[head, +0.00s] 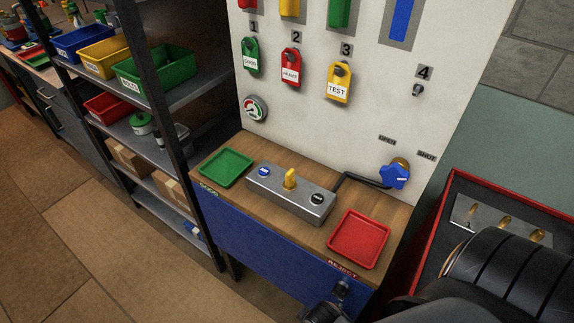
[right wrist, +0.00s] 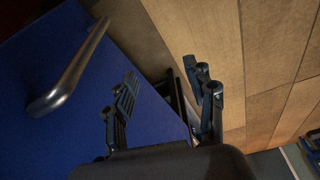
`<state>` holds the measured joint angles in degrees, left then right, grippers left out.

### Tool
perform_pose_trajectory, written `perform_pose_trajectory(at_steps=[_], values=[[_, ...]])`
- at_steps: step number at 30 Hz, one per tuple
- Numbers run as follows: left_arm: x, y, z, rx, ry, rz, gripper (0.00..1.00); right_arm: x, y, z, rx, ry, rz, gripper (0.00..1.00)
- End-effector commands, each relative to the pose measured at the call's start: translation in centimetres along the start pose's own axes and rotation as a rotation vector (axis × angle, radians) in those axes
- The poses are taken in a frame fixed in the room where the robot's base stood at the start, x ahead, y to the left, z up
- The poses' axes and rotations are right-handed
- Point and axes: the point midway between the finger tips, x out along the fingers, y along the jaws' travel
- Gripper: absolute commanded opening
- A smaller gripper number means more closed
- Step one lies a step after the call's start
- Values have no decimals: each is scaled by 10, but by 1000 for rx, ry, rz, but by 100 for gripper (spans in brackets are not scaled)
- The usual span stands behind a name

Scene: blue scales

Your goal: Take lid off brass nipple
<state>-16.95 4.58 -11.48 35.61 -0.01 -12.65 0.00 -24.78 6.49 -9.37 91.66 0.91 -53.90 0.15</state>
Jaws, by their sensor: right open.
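A yellow, brass-coloured upright piece (head: 290,179) stands in the middle of a grey metal block (head: 262,190) on the wooden bench. I cannot tell lid from nipple in it at this size. The block carries a blue label and a dark label. Several brass pieces (head: 505,222) sit on a metal plate in the red-edged tray at the right. My right gripper (right wrist: 163,100) is open and empty in the right wrist view, in front of the blue bench front. In the head view, it is low by the bench's front edge, partly out of frame. My left gripper is not in view.
A green tray (head: 225,167) lies left of the block and a red tray (head: 359,239) right of it. A blue-handled valve (head: 396,176) with a dark pipe is behind. A bar handle (right wrist: 70,78) is near my right gripper. A shelf rack stands left.

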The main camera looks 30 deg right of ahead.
Motion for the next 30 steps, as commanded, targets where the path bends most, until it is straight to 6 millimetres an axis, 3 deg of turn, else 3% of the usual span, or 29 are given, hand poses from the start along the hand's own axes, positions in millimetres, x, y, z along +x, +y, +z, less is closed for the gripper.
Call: perform_pose_trajectory(at_steps=[1,11,15,23,26,30], values=[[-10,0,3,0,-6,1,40,-27,1,-13,1,12,0,55],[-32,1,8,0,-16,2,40,-142,4,-70,-11,71,-8,55],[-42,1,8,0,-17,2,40,-197,5,-115,-69,129,-42,55],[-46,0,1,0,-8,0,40,-232,12,-181,-197,176,-108,55],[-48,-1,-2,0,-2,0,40,-247,24,-207,-244,179,-119,55],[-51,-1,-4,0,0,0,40,-281,57,-247,-302,162,-111,55]])
